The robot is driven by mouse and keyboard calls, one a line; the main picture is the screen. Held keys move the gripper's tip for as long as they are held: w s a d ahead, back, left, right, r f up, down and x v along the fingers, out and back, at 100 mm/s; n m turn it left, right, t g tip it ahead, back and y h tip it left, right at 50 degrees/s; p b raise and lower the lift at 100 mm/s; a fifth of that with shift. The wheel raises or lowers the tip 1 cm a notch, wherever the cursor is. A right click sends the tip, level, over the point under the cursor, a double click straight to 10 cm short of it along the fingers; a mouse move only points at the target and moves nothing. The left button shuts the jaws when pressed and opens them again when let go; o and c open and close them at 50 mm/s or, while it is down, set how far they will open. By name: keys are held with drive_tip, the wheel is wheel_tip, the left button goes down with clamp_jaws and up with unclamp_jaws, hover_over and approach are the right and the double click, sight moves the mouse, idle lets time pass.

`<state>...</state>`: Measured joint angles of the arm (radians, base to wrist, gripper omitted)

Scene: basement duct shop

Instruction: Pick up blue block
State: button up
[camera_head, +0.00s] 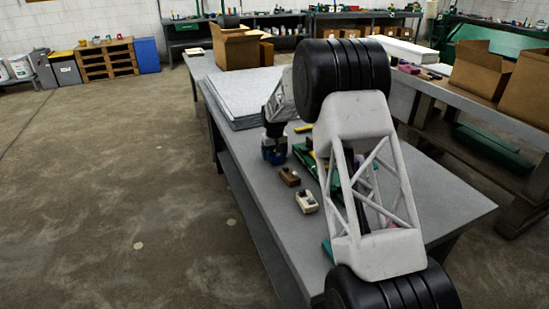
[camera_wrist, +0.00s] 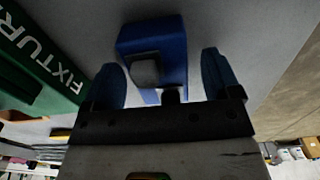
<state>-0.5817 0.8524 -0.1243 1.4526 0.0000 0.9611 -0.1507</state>
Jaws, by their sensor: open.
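The blue block (camera_wrist: 152,36) shows at the top middle of the wrist view, on the grey table surface. It has a grey rounded part on its near face. My gripper (camera_wrist: 160,72) is open, with one blue finger to the left of the block and one to the right. Gaps show between the block and both fingers. In the head view my gripper (camera_head: 274,152) points down, low over the table's left side. The block cannot be told apart from the blue fingers there.
A green box lettered "FIXTUR" (camera_wrist: 35,65) lies close to the left finger. On the table (camera_head: 440,203) sit a brown block (camera_head: 289,177) and a cream block (camera_head: 306,202). Grey sheets (camera_head: 240,95) and a cardboard box (camera_head: 235,50) are farther back.

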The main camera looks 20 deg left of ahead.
sight(274, 153)
idle(0.5)
drive_tip(key=c, duration=1.2)
drive_tip(key=shift+c, duration=0.2)
drive_tip(key=shift+r, duration=0.15)
wheel_tip(274, 153, up, 10)
idle(0.3)
